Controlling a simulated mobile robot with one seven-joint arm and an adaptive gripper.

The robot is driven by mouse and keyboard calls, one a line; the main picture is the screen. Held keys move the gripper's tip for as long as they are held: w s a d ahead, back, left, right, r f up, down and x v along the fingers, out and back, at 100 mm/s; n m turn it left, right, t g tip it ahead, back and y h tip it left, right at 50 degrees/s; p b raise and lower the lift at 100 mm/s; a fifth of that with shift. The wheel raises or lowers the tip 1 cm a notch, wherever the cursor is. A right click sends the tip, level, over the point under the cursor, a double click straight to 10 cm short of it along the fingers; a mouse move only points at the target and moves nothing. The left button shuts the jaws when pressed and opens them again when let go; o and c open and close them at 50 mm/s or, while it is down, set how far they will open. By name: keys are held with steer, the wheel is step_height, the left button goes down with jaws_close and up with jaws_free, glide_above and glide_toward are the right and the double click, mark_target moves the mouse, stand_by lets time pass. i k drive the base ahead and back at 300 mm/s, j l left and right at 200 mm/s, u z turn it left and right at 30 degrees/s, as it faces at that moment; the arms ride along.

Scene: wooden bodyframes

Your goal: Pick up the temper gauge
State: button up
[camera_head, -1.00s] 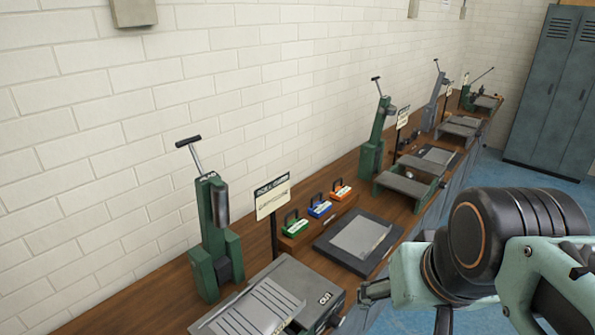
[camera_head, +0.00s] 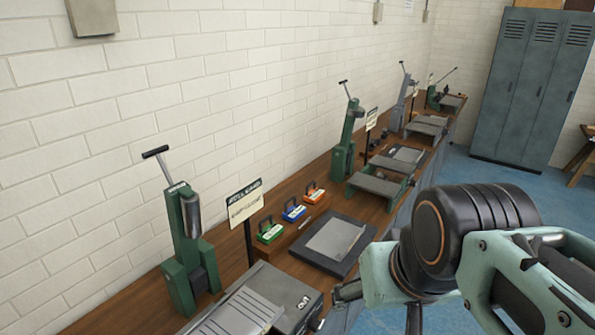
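I cannot tell which thing is the temper gauge; no readable label names it. Three small handled blocks sit in a row on a wooden holder on the bench: a green one (camera_head: 269,231), a blue one (camera_head: 293,210) and an orange one (camera_head: 314,192). My gripper (camera_head: 347,293) shows only in part as dark pieces at the end of my mint-green and black arm, at lower right. It appears in front of the bench edge, right of and below the blocks in the picture. Its fingers are too hidden to tell whether they are open.
The long wooden bench (camera_head: 130,308) runs along the white brick wall. It bears a green lever press (camera_head: 187,245), a sign (camera_head: 245,204), a dark tray with a grey plate (camera_head: 334,243), a grey machine (camera_head: 262,300) and more presses farther back. Lockers (camera_head: 531,85) stand beyond open blue floor.

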mark_target(311, 197)
steer(key=u, duration=0.35)
steer(key=i+l+u, duration=0.4)
steer(key=l+u, duration=0.2)
steer(key=i+l+u, duration=0.1)
steer(key=l, duration=0.3)
steer(key=i+l+u, duration=0.1)
steer(key=l, duration=0.25)
steer(key=i+l+u, duration=0.1)
steer(key=l, duration=0.35)
steer(key=i+l, duration=0.2)
steer(key=l, duration=0.2)
steer(key=i+l, duration=0.1)
steer(key=l, duration=0.35)
steer(key=i+l, duration=0.1)
steer(key=l, duration=0.3)
steer(key=i+l+u, duration=0.1)
steer(key=l, duration=0.75)
steer(key=i, duration=0.1)
